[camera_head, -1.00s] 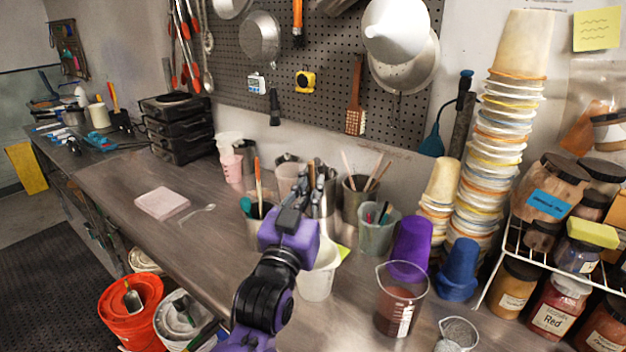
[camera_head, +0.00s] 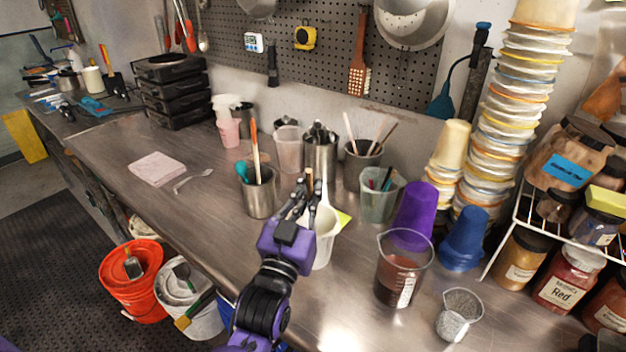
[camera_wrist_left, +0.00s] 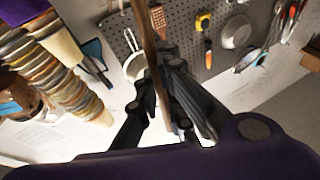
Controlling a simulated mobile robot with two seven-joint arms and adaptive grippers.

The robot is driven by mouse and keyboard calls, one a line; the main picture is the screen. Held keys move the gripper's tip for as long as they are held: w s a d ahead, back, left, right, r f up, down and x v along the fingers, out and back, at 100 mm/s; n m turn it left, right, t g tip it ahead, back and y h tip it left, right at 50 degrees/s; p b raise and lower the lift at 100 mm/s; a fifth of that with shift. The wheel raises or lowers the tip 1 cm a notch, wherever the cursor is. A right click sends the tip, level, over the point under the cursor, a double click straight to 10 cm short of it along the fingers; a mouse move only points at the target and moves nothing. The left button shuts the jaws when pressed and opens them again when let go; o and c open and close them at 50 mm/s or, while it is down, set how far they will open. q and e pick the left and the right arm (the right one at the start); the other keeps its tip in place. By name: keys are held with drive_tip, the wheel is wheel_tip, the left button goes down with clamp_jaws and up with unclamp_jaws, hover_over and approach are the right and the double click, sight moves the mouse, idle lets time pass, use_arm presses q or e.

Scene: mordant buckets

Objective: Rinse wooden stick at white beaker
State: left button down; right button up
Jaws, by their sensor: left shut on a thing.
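The white beaker (camera_head: 325,243) stands on the metal bench, partly hidden behind my left gripper (camera_head: 309,203). The gripper is at the beaker's rim, and its dark fingers are shut on the wooden stick (camera_head: 309,181). In the head view only a short light-brown top of the stick shows above the fingers. In the left wrist view the stick (camera_wrist_left: 151,45) runs between the fingers (camera_wrist_left: 172,115). The stick's lower end is hidden, so I cannot tell whether it is inside the beaker. My right gripper is not in view.
Metal tins of tools (camera_head: 260,197) stand behind and left of the beaker. A glass beaker of reddish liquid (camera_head: 402,270), a purple cup (camera_head: 414,212) and a blue cup (camera_head: 464,238) stand to the right. The bench front left of my arm is clear.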

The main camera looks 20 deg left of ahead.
use_arm(q)
wheel_tip(320, 180, down, 2)
drive_tip(key=shift+f+b, duration=0.2)
drive_tip(key=shift+b, duration=0.15)
drive_tip(key=shift+f+b, duration=0.65)
drive_tip(key=shift+f, duration=0.75)
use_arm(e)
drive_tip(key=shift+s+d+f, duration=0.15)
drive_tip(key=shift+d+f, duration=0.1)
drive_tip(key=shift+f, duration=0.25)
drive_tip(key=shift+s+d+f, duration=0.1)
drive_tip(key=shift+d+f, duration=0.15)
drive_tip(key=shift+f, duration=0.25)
use_arm(q)
drive_tip(key=shift+d, duration=0.1)
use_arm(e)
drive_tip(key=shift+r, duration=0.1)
use_arm(q)
drive_tip(key=shift+s+a+p, duration=0.2)
drive_tip(key=shift+a+p, duration=0.25)
drive_tip(key=shift+p, duration=0.25)
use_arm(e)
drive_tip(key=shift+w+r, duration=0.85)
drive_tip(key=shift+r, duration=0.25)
use_arm(q)
drive_tip(key=shift+d, duration=0.1)
